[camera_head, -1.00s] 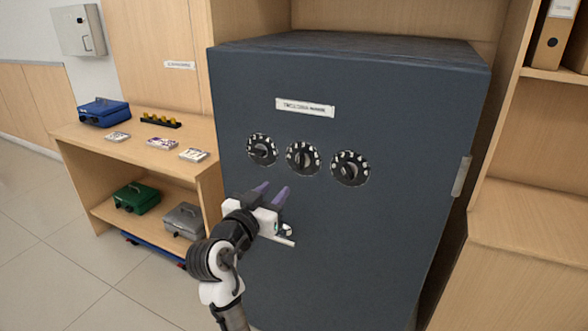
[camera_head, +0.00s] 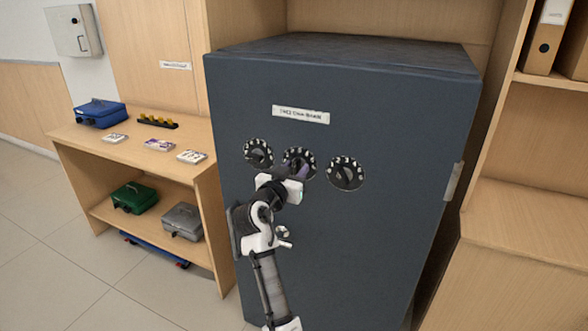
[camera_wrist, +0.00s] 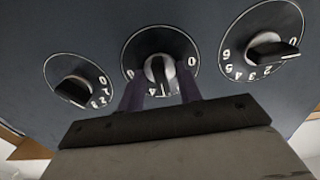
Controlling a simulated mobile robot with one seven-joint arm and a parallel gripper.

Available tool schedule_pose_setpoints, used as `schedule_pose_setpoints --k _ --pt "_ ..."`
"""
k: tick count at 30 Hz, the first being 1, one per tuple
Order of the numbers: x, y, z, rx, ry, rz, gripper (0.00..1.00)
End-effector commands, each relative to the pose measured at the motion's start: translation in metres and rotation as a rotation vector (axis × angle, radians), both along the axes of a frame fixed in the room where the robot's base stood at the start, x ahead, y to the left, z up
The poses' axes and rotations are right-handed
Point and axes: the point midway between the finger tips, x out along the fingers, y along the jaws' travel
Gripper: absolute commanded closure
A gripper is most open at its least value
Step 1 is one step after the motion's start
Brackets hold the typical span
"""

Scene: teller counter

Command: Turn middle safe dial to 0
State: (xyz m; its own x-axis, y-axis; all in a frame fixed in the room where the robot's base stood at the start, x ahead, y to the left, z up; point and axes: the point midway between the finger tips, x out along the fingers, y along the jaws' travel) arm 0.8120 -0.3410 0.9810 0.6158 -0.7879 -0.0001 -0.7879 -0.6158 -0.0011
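The dark blue safe (camera_head: 390,100) stands in the middle of the head view, with three black dials in a row on its front. The middle dial (camera_head: 299,158) is partly hidden by my gripper (camera_head: 298,170) in that view. In the wrist view the middle dial's knob (camera_wrist: 160,72) lies ahead between my two purple fingers (camera_wrist: 162,95), which are apart. I cannot tell whether they touch the knob. The left dial (camera_head: 257,152) and right dial (camera_head: 345,173) are clear of the gripper; they also show at either side in the wrist view.
A small handle (camera_head: 284,232) sits lower on the safe front, close to my arm. A wooden shelf with a blue cash box (camera_head: 100,112), a green box (camera_head: 134,197) and a grey box (camera_head: 182,220) stands at left. A wooden cabinet (camera_head: 525,240) stands at right.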

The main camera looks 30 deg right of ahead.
Motion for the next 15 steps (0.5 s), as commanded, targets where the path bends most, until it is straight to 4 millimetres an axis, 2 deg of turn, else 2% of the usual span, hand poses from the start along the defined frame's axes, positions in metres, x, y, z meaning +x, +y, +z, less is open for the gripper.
schedule_pose_setpoints --k 5,13,15 --pt "0.0002 0.0001 -0.0002 0.000 0.000 0.000 0.65" --pt "0.0001 0.0003 -0.0002 0.000 0.000 0.000 0.98" --pt "0.0001 0.0004 -0.0002 0.000 0.000 0.000 1.00"
